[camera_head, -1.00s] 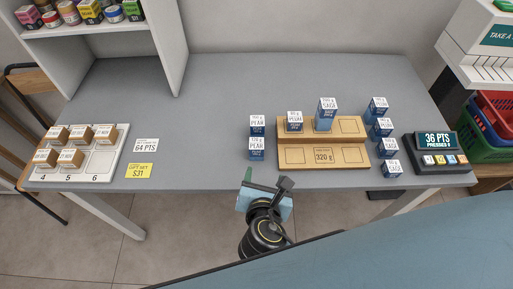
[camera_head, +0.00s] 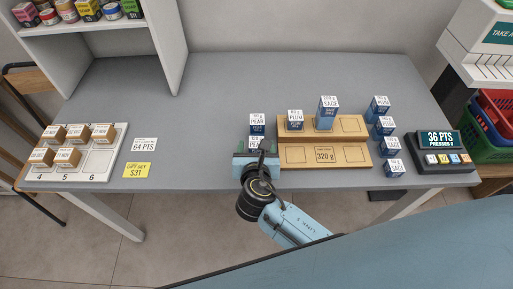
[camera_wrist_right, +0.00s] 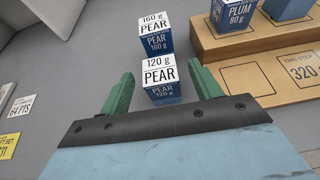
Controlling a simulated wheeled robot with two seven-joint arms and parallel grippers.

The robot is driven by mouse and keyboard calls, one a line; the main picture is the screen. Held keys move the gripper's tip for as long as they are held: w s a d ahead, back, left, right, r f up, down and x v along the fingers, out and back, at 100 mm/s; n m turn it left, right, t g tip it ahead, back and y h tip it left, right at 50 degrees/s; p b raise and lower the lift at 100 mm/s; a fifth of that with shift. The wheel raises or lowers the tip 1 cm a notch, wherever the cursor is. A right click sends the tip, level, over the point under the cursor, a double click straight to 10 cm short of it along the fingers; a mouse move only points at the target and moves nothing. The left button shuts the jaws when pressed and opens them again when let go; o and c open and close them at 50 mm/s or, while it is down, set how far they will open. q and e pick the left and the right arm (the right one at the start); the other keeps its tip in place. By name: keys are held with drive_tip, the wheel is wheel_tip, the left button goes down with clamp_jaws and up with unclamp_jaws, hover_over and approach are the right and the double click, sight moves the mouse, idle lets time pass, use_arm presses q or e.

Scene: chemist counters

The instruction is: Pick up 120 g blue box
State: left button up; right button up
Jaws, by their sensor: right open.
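The 120 g blue box (camera_wrist_right: 160,92), labelled PEAR with a white top, stands upright on the grey counter. In the wrist view it sits between and just beyond the tips of my right gripper (camera_wrist_right: 162,90), whose green fingers are open on either side of it. Neither finger clearly touches it. In the head view my right gripper (camera_head: 256,148) is at the counter's front edge and hides most of this box (camera_head: 255,143). My left gripper is not in view.
A 160 g PEAR box (camera_wrist_right: 157,38) stands right behind the 120 g one. To the right is a wooden stand (camera_head: 296,155) bearing a plum box (camera_head: 295,120) and a sage box (camera_head: 327,112). Several blue boxes (camera_head: 386,127) stand farther right.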

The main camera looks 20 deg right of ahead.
drive_tip(key=shift+x, duration=1.25)
drive_tip(key=c, duration=1.1)
